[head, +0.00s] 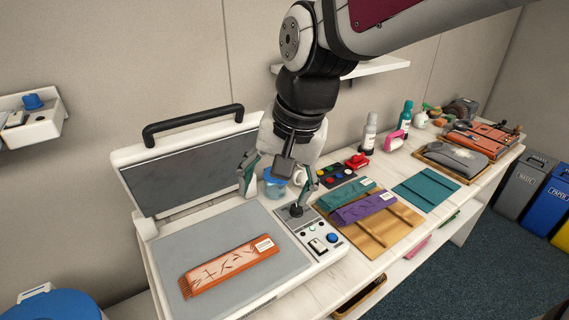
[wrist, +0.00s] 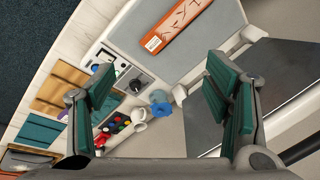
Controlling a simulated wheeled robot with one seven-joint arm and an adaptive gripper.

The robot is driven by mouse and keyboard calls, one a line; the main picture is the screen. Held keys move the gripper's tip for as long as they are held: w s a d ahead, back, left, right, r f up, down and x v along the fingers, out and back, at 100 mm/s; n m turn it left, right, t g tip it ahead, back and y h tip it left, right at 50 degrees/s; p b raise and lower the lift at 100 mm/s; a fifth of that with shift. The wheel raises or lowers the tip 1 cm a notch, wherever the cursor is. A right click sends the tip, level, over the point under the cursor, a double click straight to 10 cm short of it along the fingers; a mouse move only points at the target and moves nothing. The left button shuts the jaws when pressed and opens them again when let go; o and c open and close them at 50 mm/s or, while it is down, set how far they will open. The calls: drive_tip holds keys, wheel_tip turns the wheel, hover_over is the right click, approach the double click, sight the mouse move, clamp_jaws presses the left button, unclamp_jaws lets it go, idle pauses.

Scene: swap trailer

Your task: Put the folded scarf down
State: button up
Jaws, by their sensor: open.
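A folded orange scarf (head: 232,267) with a pale pattern and a white label lies flat on the grey bed of an open press (head: 215,240). It also shows at the top of the wrist view (wrist: 180,27). My gripper (head: 278,183) is open and empty above the back right part of the press, apart from the orange scarf. Its two green-padded fingers are spread wide in the wrist view (wrist: 155,97). A folded purple scarf (head: 362,207) and a folded teal scarf (head: 346,192) lie side by side on a slatted wooden board (head: 385,235).
The raised press lid (head: 190,175) with its black handle stands behind the bed. A control panel (head: 312,232) with a joystick is at the press's right. A white mug, blue item, button pad and bottles stand behind. Another teal folded cloth (head: 427,187) lies farther right.

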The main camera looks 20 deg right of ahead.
drive_tip(key=s+d+r+n+t, duration=0.1)
drive_tip(key=s+d+r+n, duration=0.1)
drive_tip(key=s, duration=0.3)
drive_tip(key=s+d+r+n+t+h, duration=0.1)
drive_tip(key=s+d+r+n, duration=0.1)
drive_tip(key=s+n, duration=0.2)
drive_tip(key=shift+s+d+t, duration=0.25)
drive_tip(key=shift+s+t, duration=0.05)
drive_tip(key=shift+s, duration=0.2)
